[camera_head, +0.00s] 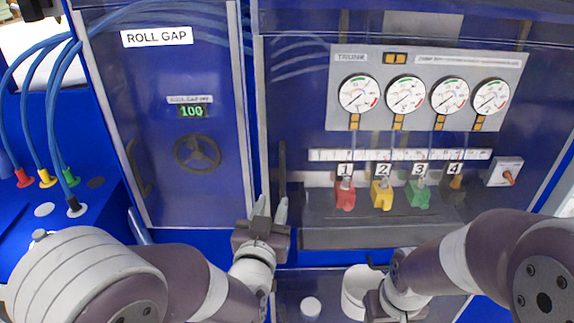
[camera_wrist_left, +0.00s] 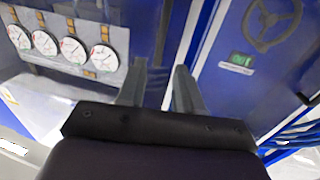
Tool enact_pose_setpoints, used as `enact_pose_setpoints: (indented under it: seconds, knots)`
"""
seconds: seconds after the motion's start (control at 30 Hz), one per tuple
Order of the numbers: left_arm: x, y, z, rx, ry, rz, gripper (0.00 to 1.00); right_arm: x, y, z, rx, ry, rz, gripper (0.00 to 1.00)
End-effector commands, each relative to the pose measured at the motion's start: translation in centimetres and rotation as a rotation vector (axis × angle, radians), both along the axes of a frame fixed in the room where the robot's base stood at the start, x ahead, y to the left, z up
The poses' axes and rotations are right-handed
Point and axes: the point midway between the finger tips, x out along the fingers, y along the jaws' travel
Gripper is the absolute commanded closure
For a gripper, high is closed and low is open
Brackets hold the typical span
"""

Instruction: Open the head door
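The cabinet front has a left door (camera_head: 178,60) marked ROLL GAP and a clear door (camera_head: 288,100) over the gauge panel at right. No label reading "head" is visible. A dark vertical handle (camera_head: 282,160) stands at the clear door's left edge; a dark bar, likely this handle, shows in the left wrist view (camera_wrist_left: 164,35). My left gripper (camera_head: 271,208) is open, its two fingers apart and pointing up just below the handle; contact cannot be told. Its fingers also show in the left wrist view (camera_wrist_left: 159,85). My right gripper (camera_head: 385,302) is low at right, its fingers unclear.
The gauge panel (camera_head: 425,65) carries several round gauges. Below are coloured valves numbered 1 to 4, including a red one (camera_head: 345,195). The left door has a handwheel (camera_head: 197,153) and a dark handle (camera_head: 137,165). Blue hoses (camera_head: 55,110) run down the left side.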

Motion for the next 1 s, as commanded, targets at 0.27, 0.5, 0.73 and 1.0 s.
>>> enact_pose_setpoints:
  seconds: [0.27,0.5,0.73,1.0]
  knots:
    - [6.7,-1.3,0.4,0.003,0.005,0.0,0.65,0.0,0.0,3.3,0.0,-0.001,0.0,0.57]
    - [10.7,-2.1,0.2,0.002,0.005,-0.001,0.65,0.0,0.0,4.7,0.0,-0.001,0.0,0.57]
    - [11.7,-2.3,-0.1,0.002,0.006,-0.001,0.65,0.0,0.0,4.9,0.0,0.0,0.0,0.57]
    - [11.7,-2.3,-0.1,0.002,0.006,-0.002,0.91,0.0,0.0,4.8,0.0,-0.001,0.0,0.57]
